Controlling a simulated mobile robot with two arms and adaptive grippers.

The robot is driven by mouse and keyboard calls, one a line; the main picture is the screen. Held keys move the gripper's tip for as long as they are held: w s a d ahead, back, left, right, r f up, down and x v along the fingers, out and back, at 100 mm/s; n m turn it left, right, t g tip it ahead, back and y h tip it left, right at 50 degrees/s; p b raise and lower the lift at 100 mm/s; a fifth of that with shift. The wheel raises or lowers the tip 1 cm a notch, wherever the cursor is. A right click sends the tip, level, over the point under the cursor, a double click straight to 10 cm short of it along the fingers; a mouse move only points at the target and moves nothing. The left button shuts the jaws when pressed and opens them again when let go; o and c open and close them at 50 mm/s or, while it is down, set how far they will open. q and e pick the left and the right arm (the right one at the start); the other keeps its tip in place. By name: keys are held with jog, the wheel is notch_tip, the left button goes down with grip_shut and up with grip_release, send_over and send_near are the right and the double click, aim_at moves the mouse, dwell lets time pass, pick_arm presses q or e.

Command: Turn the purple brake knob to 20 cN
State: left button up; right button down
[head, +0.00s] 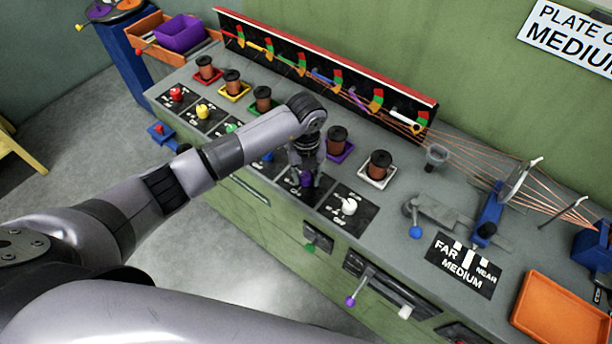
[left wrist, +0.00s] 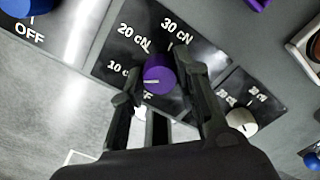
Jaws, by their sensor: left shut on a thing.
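The purple brake knob (left wrist: 159,76) sits on a black dial plate printed 10 cN, 20 cN (left wrist: 134,38), 30 cN and OFF, the last partly hidden. My left gripper (left wrist: 156,80) points down at the plate, shut on the knob with one finger on each side. A short white mark on the knob points left in the left wrist view, toward the side between 10 cN and OFF; the exact setting is hard to tell. In the head view the knob (head: 306,179) is partly covered by my left gripper (head: 305,176). My right gripper is out of view.
A white knob (head: 348,206) stands close by to the right, a blue knob (left wrist: 28,8) on the other side. Behind are brown spools, including one on a purple base (head: 341,153). An orange tray (head: 563,312) lies at the right.

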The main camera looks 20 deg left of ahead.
aim_at(306, 176)
pick_arm(q)
jog(key=m+b, duration=0.1)
jog(key=m, duration=0.1)
jog(key=m+b, duration=0.4)
jog(key=shift+f+m, duration=0.25)
jog(key=shift+m, duration=0.05)
jog(key=shift+r+m+b, duration=0.2)
jog(key=shift+m+b, duration=2.1)
jog(key=o, duration=1.2)
jog(key=shift+r, duration=0.1)
notch_tip(306, 176, up, 12)
jog(key=shift+f, duration=0.1)
